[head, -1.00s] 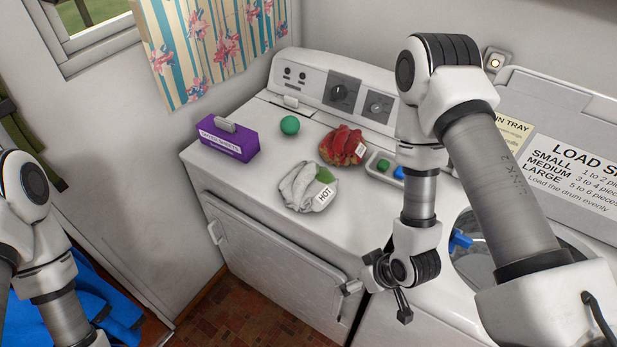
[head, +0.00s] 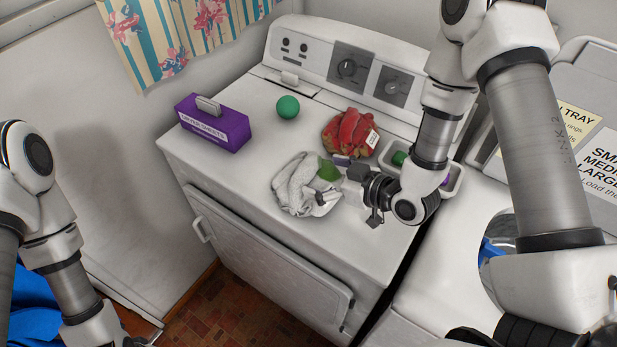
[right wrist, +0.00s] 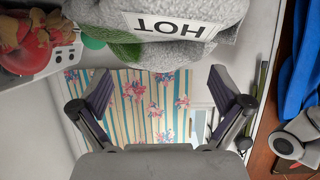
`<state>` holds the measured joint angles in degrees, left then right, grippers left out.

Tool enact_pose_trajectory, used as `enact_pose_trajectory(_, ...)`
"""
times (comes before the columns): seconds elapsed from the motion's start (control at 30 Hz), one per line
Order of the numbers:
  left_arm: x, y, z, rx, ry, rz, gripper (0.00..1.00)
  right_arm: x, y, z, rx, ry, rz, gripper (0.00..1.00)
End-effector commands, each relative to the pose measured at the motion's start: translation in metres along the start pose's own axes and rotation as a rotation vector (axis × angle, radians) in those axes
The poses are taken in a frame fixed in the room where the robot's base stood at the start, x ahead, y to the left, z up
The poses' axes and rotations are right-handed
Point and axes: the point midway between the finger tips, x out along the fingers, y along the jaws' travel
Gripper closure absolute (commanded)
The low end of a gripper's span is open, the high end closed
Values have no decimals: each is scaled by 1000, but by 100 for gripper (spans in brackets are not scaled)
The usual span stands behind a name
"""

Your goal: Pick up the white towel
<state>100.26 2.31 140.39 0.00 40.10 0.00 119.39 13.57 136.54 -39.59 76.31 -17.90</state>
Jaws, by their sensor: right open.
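The white towel (head: 294,188) lies crumpled on top of the dryer, with a green patch; it also shows in the right wrist view (right wrist: 195,50) with a label reading HOT. My right gripper (head: 347,190) is open, close beside the towel on its right, and partly overlaps it in the head view. In the right wrist view the open fingers (right wrist: 160,88) have the towel beyond them at the top, with nothing between the fingertips. I cannot tell whether a finger touches the towel. My left arm shows at the left edge, but its gripper is out of view.
A green ball (head: 288,107) and a purple dryer sheets box (head: 212,124) stand at the back left. The dryer top (head: 238,170) left of the towel is clear.

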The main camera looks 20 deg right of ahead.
Motion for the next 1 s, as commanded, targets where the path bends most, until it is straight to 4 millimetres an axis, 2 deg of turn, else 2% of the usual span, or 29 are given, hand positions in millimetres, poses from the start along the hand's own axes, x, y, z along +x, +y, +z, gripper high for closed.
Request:
enact_pose_trajectory(0.13, -20, 0, 0, 0, 0, 0, 34, 25, 0, -1, -3, -2, -4, 0)
enact_pose_trajectory(0.23, -22, 0, 0, 0, 1, 0, 34, 41, 0, 1, -3, -2, -2, 0)
enact_pose_trajectory(0.47, -21, 0, 0, 0, 0, 0, 34, 47, 1, 4, 3, -2, 1, 0)
enact_pose_trajectory(0.5, -21, 0, 0, 0, 0, 0, 34, 47, 1, 4, 3, -2, 1, 4)
enact_pose_trajectory(0.63, -21, 0, 0, 0, 0, 0, 34, 47, 1, 4, 2, -2, 1, 50)
enact_pose_trajectory(1.0, -19, 0, 0, 0, 0, 0, 34, 46, 1, 2, 2, -2, 1, 51)
